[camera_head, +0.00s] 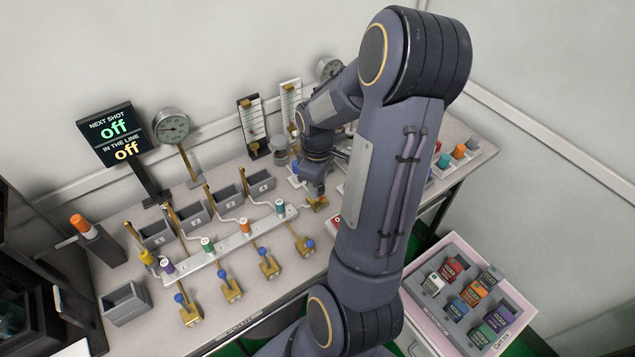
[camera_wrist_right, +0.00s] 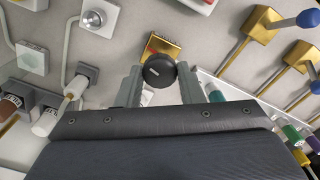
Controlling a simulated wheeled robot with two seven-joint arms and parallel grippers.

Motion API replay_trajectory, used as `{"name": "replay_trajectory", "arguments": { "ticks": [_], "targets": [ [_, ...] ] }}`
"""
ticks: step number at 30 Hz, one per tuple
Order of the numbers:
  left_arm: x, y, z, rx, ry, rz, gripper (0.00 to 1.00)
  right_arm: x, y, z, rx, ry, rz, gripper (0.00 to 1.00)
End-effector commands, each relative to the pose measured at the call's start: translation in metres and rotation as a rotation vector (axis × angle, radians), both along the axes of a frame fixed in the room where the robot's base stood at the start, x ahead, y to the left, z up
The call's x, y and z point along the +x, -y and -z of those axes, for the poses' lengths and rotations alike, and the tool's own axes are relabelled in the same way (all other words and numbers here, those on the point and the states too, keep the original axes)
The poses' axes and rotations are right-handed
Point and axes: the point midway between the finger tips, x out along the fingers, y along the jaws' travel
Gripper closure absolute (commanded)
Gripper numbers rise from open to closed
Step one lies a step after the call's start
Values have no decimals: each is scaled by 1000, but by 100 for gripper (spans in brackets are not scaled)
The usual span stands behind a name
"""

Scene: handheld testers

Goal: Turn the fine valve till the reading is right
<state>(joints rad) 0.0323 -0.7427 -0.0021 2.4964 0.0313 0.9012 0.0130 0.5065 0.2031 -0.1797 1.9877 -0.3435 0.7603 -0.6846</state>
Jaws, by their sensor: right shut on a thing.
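In the right wrist view, a round black knob (camera_wrist_right: 158,71) on a brass valve body (camera_wrist_right: 162,45) sits between the two fingers of my right gripper (camera_wrist_right: 160,82). The fingers are shut on the knob from both sides. In the head view the brass valve body (camera_head: 317,203) shows below my right gripper (camera_head: 314,188), and the knob is hidden. A sign (camera_head: 116,134) reads "NEXT SHOT off" and "IN THE LINE off". A round gauge (camera_head: 171,126) stands beside it; its reading is too small to tell. My left gripper is not in view.
Several brass valves with blue knobs (camera_head: 269,263) stand along a white manifold (camera_head: 225,243). Grey bins (camera_head: 194,217) and upright flowmeters (camera_head: 252,125) are behind. A second gauge (camera_head: 328,68) is partly hidden by my arm. A tray of small coloured boxes (camera_head: 433,310) is at right.

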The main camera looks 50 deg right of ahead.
Motion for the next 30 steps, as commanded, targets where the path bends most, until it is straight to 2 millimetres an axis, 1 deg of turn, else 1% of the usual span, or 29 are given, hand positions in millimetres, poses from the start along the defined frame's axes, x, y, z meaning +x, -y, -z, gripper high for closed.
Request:
{"name": "replay_trajectory", "arguments": {
  "ticks": [10,11,15,24,26,30],
  "targets": [
    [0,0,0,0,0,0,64,1,1,-1,-2,3,1,89],
    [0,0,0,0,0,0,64,1,1,-1,-2,3,1,62],
    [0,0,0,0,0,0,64,0,1,-1,-2,1,0,44],
    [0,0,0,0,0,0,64,0,0,-2,-1,1,0,44],
    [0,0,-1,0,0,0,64,1,1,-7,-2,3,0,44],
    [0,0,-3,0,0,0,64,1,0,-28,-3,6,-1,44]
  ]
}}
